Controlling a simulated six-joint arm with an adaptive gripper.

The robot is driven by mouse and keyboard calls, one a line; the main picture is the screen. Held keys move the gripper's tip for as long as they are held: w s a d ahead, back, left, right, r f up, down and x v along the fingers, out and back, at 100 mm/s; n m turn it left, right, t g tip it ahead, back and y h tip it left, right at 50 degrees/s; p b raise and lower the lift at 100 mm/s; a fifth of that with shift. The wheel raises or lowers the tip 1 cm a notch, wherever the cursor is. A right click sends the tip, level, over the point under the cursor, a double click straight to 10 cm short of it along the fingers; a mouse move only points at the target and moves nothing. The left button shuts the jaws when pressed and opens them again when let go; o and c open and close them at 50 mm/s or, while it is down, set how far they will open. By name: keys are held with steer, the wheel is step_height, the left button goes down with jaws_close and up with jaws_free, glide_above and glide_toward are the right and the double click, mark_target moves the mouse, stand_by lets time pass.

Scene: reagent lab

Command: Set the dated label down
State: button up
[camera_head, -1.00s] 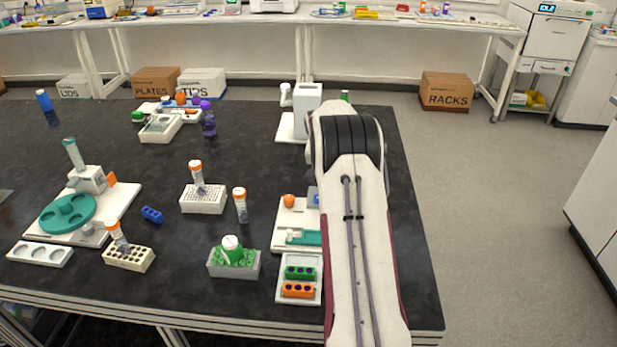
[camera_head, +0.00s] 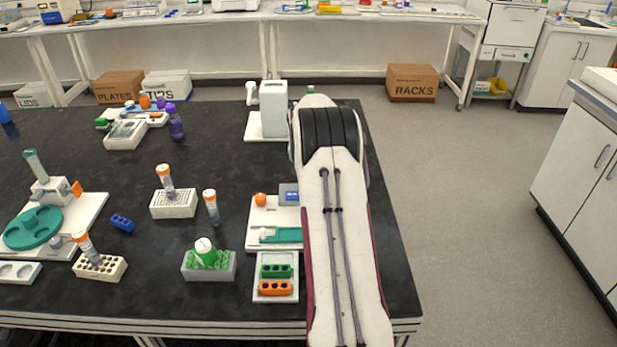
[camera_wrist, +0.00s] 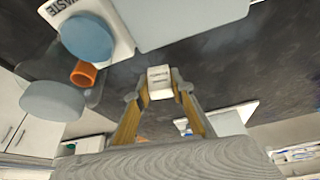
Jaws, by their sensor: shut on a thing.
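The dated label (camera_wrist: 159,78) is a small white piece with dark print, too small to read. In the wrist view it sits between the tips of my gripper (camera_wrist: 161,94), whose yellow-brown fingers are shut on it. The label appears held clear of the dark bench top (camera_wrist: 215,60). In the head view my arm hides both my gripper and the label.
In the wrist view, a white piece marked WASTE (camera_wrist: 62,8), a blue-grey round part (camera_wrist: 87,39) and an orange cylinder (camera_wrist: 84,73) lie upper left. In the head view, a green-and-orange rack tray (camera_head: 275,257) and a white station (camera_head: 256,217) stand left of my arm.

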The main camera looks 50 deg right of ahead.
steer(key=shift+w+a, duration=0.1)
steer(key=shift+w+a+r, duration=0.1)
steer(key=shift+w, duration=0.05)
steer(key=a+r+n, duration=0.2)
steer(key=a+r, duration=0.9)
steer(key=a, duration=0.1)
steer(key=s+a+f, duration=0.3)
steer(key=s+a, duration=1)
steer(key=a, duration=0.1)
steer(key=shift+s+f+t+y, duration=0.3)
steer(key=shift+s+f, duration=0.1)
steer(key=shift+f, duration=0.1)
